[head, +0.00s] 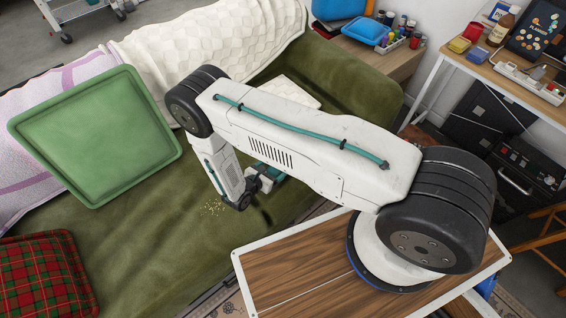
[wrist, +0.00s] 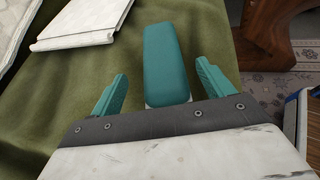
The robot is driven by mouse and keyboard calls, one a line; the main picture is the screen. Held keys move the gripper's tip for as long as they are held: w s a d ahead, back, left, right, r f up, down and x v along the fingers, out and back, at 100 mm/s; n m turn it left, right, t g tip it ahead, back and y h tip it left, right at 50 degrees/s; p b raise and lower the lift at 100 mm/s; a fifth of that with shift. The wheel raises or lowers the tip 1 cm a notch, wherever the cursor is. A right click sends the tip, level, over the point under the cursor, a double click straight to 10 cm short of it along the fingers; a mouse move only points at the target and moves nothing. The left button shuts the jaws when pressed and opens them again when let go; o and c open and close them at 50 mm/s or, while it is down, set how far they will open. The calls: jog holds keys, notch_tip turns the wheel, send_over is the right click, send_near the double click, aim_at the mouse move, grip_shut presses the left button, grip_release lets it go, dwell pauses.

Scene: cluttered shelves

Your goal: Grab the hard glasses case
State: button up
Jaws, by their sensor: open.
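A teal, rounded, elongated case (wrist: 166,52), which looks like the hard glasses case, lies on the green sofa seat in the wrist view. My gripper (wrist: 162,70) is open, with one teal finger on each side of the case and a visible gap on both sides. In the head view my gripper (head: 262,177) is low over the sofa seat, mostly hidden by my arm. The case cannot be told apart from the teal fingers there.
The olive sofa (head: 150,245) carries a green square cushion (head: 95,137), a red plaid cushion (head: 45,275) and a white quilted blanket (head: 205,45). A folded white item (wrist: 85,22) lies left of the case. A wooden leg (wrist: 268,30) stands beyond the sofa edge at right.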

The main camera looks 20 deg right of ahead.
jog(key=x, duration=0.4)
jog(key=shift+d+f, duration=0.2)
jog(key=shift+d, duration=0.15)
jog(key=c, duration=1.1)
